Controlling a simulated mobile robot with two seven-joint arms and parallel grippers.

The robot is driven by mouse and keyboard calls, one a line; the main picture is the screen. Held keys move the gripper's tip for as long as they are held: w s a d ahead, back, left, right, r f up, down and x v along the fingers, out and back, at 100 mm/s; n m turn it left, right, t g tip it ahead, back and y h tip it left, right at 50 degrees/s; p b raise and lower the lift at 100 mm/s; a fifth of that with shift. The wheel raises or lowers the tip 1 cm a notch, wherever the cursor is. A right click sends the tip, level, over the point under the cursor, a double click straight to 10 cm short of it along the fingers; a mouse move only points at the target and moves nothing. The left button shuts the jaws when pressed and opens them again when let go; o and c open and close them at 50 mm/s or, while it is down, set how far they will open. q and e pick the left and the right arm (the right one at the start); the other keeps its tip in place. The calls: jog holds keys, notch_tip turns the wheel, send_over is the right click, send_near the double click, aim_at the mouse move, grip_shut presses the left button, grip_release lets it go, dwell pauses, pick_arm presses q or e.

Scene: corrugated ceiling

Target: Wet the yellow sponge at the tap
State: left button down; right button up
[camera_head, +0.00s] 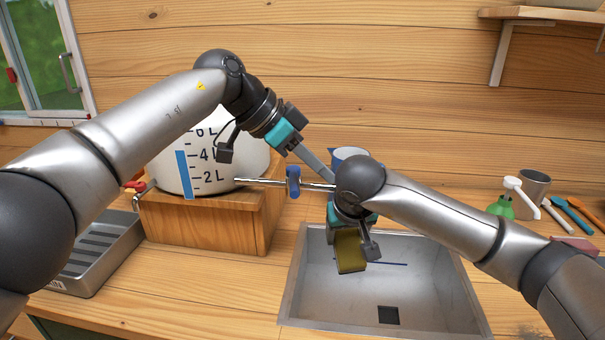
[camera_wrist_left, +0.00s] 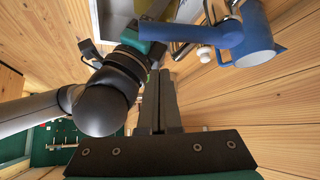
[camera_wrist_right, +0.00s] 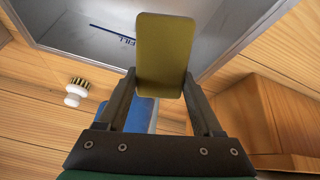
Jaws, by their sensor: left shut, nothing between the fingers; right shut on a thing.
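The yellow sponge (camera_head: 350,251) is held in my right gripper (camera_head: 345,228), over the sink's back left part. In the right wrist view the sponge (camera_wrist_right: 165,55) sits upright between the two fingertips (camera_wrist_right: 160,90). The tap (camera_head: 262,183) is a thin metal pipe with a blue handle (camera_head: 293,181), running right from a white tank (camera_head: 175,175). Its outlet end is hidden behind my right wrist. My left gripper (camera_head: 325,170) is shut and empty, just above and right of the handle. Its closed fingers (camera_wrist_left: 160,85) also show in the left wrist view. I cannot see any water.
The metal sink (camera_head: 440,300) lies below, with a dark square drain. The tank stands on a wooden box (camera_head: 200,220). A blue jug (camera_wrist_left: 250,40) is behind my grippers. A metal tray (camera_head: 100,255) is at left; a green bottle (camera_head: 500,207), mug (camera_head: 533,185) and utensils are at right.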

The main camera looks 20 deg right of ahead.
pick_arm(q)
jog(key=a+r+n+g+h, duration=0.1)
jog(key=a+r+n+h, duration=0.55)
jog(key=a+h, duration=0.45)
jog(key=s+a+f+n+t+y, duration=0.1)
jog(key=a+f+n+t, duration=0.45)
jog(key=n, duration=0.45)
jog(key=a+f+n+t+y, duration=0.1)
jog(key=a+f+n+t, duration=0.35)
jog(key=f+n, duration=0.4)
jog(key=w+d+r, duration=0.1)
jog(key=d, duration=0.5)
jog(key=w+d+r+n, duration=0.1)
jog(key=d+r, duration=0.1)
jog(key=d, duration=0.4)
jog(key=shift+w+d+r, duration=0.2)
jog(key=shift+w+d, duration=0.1)
jog(key=shift+d, duration=0.1)
